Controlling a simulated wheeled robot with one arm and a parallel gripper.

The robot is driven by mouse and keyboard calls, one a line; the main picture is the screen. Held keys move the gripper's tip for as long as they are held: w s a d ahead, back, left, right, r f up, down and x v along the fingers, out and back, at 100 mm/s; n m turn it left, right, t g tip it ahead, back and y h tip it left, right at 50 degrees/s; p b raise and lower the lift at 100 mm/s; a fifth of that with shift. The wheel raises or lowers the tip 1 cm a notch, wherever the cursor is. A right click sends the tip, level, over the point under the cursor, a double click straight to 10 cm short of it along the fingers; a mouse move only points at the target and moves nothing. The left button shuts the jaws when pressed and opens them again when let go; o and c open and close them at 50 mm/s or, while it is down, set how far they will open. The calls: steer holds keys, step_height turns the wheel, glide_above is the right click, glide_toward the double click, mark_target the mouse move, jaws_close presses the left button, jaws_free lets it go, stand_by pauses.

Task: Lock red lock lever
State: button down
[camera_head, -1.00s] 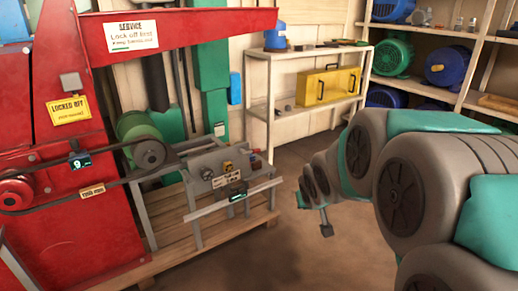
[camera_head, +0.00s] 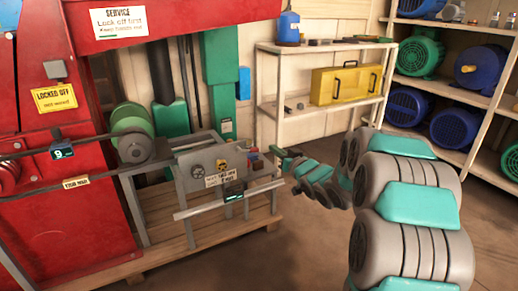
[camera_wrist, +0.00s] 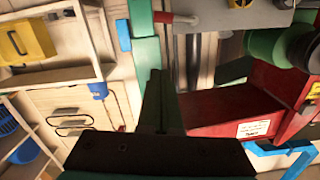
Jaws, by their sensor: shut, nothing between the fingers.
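A small red lever (camera_head: 250,149) is at the right end of the grey machine box (camera_head: 203,167), on the wooden pallet stand. In the wrist view, which is turned over, a red-tipped rod that looks like this lever (camera_wrist: 164,17) is near the top edge, left of a grey panel. My gripper (camera_head: 279,153) is just right of the box in the head view, small and dark. In the wrist view my gripper (camera_wrist: 157,75) points at the scene with its fingers together and empty. It is apart from the lever in that view.
The red machine frame (camera_head: 60,215) with yellow and white signs stands at left. A green column (camera_head: 218,100) rises behind the box. A shelf with a yellow case (camera_head: 345,83) is behind, and motor shelves (camera_head: 490,75) are at right. Floor is open in front.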

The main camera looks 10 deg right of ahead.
steer(key=shift+w, duration=0.15)
steer(key=w+a+f, duration=0.4)
steer(key=w, duration=0.5)
steer(key=shift+w+f+b, duration=0.2)
steer(key=shift+w+b, duration=0.15)
steer(key=shift+p, duration=0.45)
